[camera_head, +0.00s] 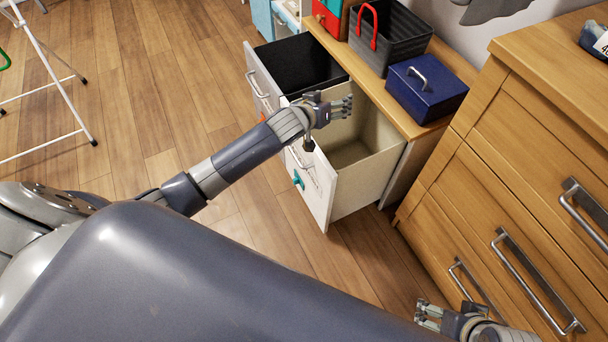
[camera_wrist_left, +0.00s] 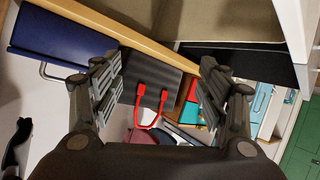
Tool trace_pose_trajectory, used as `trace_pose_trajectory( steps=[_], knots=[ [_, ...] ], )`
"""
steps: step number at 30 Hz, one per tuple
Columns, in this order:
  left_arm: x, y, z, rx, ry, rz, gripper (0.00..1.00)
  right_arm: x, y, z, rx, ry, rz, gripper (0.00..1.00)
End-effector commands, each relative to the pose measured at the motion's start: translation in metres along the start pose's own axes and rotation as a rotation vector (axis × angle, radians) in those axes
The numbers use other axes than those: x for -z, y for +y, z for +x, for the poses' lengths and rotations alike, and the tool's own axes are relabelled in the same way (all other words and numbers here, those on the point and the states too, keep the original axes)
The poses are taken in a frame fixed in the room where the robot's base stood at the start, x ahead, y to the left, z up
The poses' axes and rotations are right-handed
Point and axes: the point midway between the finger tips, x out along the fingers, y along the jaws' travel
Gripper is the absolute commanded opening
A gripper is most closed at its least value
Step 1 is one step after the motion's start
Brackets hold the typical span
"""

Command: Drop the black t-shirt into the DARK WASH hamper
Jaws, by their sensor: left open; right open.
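Two pull-out hampers stand open below the wooden counter. The farther one (camera_head: 262,75) has a black interior, and the nearer one (camera_head: 335,205) has a beige interior that looks empty where I can see it. I cannot read a DARK WASH label on either. I cannot make out the black t-shirt; the black inside the farther hamper may be lining or cloth. My left gripper (camera_head: 340,107) is open and empty, above the nearer hamper near its border with the farther one. Its spread fingers show in the left wrist view (camera_wrist_left: 160,88). My right gripper (camera_head: 430,314) is open beside the wooden drawers.
On the counter (camera_head: 450,55) stand a black basket (camera_head: 395,38) with a red handle and a blue box (camera_head: 425,88). A wooden drawer unit (camera_head: 480,190) fills the right side. A white rack (camera_head: 55,75) stands at the left. The floor between is clear.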

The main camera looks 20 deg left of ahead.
Motion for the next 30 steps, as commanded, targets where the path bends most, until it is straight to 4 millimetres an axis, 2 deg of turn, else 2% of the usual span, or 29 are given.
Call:
trace_pose_trajectory(
  steps=[5, 12, 18, 24, 30],
  knots=[
    [0.0, 0.0, -0.023, -0.001, 0.001, 0.001, 0.69, 0.0, 0.0, 0.0, 0.0, 0.0, 0.0, 0.73],
    [-0.001, 0.0, -0.068, -0.001, 0.0, 0.0, 0.69, 0.0, 0.0, 0.0, 0.0, 0.0, 0.0, 0.73],
    [0.0, 0.0, -0.098, -0.001, 0.0, 0.0, 0.69, 0.0, 0.0, 0.0, 0.0, 0.0, 0.0, 0.73],
    [0.0, 0.0, -0.113, 0.0, 0.001, 0.0, 0.69, 0.0, 0.0, 0.0, 0.0, 0.0, 0.0, 0.73],
    [0.001, 0.0, -0.115, 0.0, 0.001, 0.001, 0.69, 0.0, 0.0, 0.0, 0.0, 0.0, 0.0, 0.73]
  ],
)
